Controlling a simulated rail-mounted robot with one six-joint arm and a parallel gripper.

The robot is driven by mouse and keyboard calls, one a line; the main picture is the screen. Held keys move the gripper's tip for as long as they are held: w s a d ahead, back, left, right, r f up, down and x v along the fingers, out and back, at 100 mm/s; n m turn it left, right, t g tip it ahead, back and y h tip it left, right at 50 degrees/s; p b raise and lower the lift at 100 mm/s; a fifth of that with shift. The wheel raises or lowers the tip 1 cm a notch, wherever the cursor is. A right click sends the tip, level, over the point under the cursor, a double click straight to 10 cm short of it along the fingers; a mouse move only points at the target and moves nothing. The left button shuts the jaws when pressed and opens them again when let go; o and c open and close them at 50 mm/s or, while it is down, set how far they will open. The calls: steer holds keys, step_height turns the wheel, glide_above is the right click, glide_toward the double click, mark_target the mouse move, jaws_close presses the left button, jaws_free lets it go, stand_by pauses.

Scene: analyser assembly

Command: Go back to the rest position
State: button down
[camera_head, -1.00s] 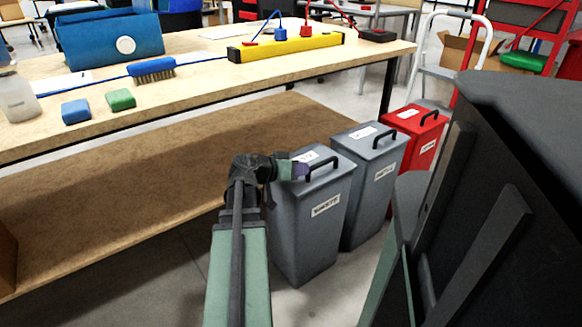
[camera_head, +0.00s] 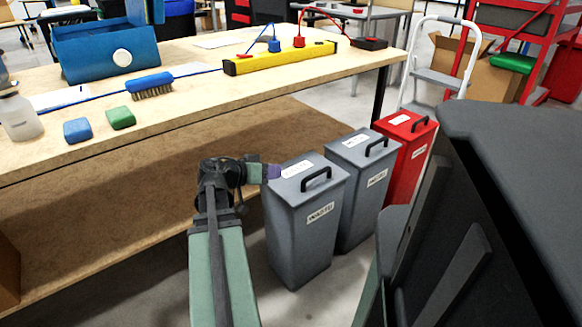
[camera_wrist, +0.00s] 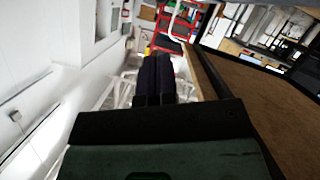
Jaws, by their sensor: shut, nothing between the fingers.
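My gripper (camera_wrist: 157,78) shows in the wrist view with its two dark fingers side by side, touching, with nothing between them. In the head view my arm reaches forward from the bottom. Its bent end stands just left of the near grey bin (camera_head: 305,225), level with the lid, in front of the bench's lower shelf.
A second grey bin (camera_head: 361,200) and a red bin (camera_head: 412,160) stand behind it to the right. The wooden bench (camera_head: 190,110) runs along the left and back, with a blue box (camera_head: 108,52), a brush (camera_head: 150,83) and a yellow power strip (camera_head: 280,57). Its lower shelf (camera_head: 130,215) looks mostly bare.

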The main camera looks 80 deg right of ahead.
steer(key=v, duration=0.4)
steer(key=shift+w+a+r+p, duration=0.1)
steer(key=shift+w+a+p, duration=0.1)
steer(key=shift+a+p, duration=0.2)
steer(key=shift+d, duration=0.1)
